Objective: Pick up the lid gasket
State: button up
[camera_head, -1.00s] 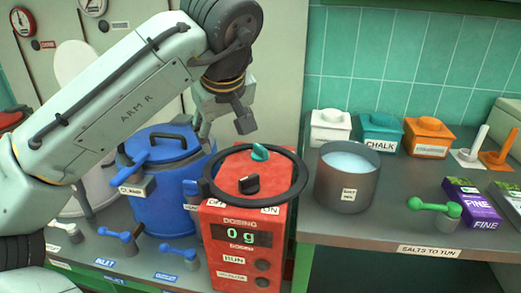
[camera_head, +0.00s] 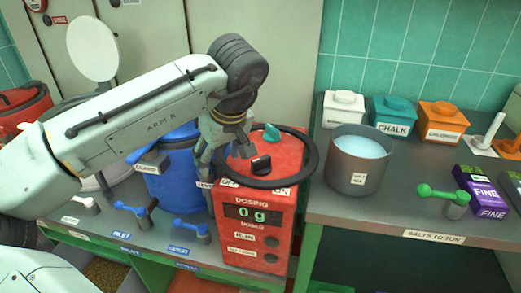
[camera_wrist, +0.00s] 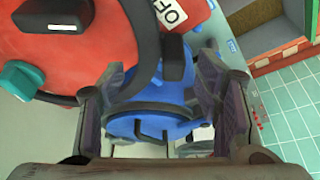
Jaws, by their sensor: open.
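The lid gasket appears to be the large black ring (camera_head: 313,160) lying around the top of the red dosing box (camera_head: 262,228). Its left part is hidden behind my gripper (camera_head: 213,160), which points down at the box's left edge. In the wrist view the black ring (camera_wrist: 148,48) curves down between the open fingers of my gripper (camera_wrist: 160,88), nearer the left finger. The fingers are apart and not closed on the ring. Whether either finger touches it, I cannot tell.
Black (camera_head: 261,165) and teal (camera_head: 272,133) knobs stand up inside the ring. A blue kettle (camera_head: 172,180) is close on the left, with blue levers (camera_head: 188,228) in front. A grey pot (camera_head: 357,165) stands to the right. Salt boxes (camera_head: 394,115) stand behind it.

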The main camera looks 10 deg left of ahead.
jog(key=shift+w+a+f, duration=0.1)
jog(key=shift+f, duration=0.3)
jog(key=shift+c, duration=0.2)
grip_shut()
dwell(0.3)
